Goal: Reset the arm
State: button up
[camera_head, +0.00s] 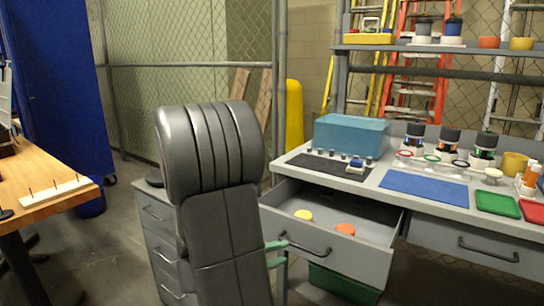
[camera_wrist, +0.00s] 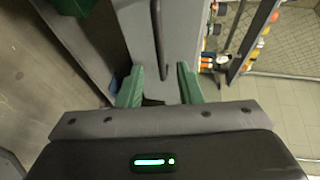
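My gripper (camera_head: 281,252) is at the front of the open drawer (camera_head: 380,225), by the left end of its dark handle (camera_head: 305,246). In the wrist view its two green fingers (camera_wrist: 160,68) stand apart with nothing clamped between them. The handle (camera_wrist: 156,32) runs lengthwise on the grey drawer front ahead of the fingertips, roughly in line with the gap. I cannot tell whether a finger touches it.
The drawer holds a yellow disc (camera_head: 303,215) and an orange disc (camera_head: 345,230). A green bin (camera_head: 345,285) stands below it. The bench top carries a teal tank (camera_head: 350,134), a blue mat (camera_head: 424,187) and several jars. A wooden table (camera_head: 50,176) stands at the left.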

jog(key=shift+b+x, duration=0.3)
jog(key=shift+x, duration=2.35)
